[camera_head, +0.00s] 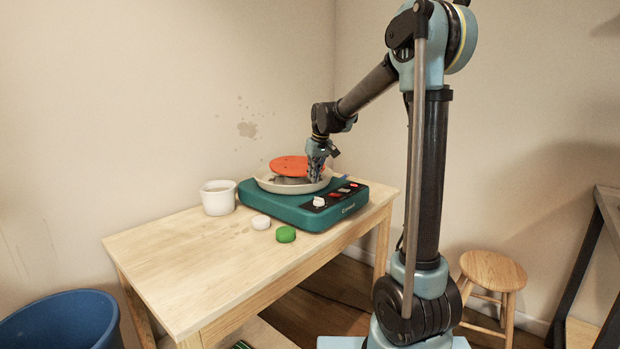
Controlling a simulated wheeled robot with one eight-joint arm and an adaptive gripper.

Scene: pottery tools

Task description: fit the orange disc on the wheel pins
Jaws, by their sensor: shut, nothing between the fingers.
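The orange disc (288,165) lies at the top of the pottery wheel, over the wheel's pan, and looks slightly tilted. The green wheel base (290,214) stands on the wooden table, with a pale splash pan (268,187) around the wheel head. The disc hides the pins, so I cannot tell whether it sits on them. My gripper (316,179) points down at the right edge of the disc, inside the pan area. It is shut with nothing in it. I cannot tell whether it touches the disc.
A white cup (218,198) stands left of the wheel. A white lump (261,222) and a green round piece (286,234) lie in front of it. The front left of the table (180,262) is clear. A blue bin (62,322) and a wooden stool (492,270) stand on the floor.

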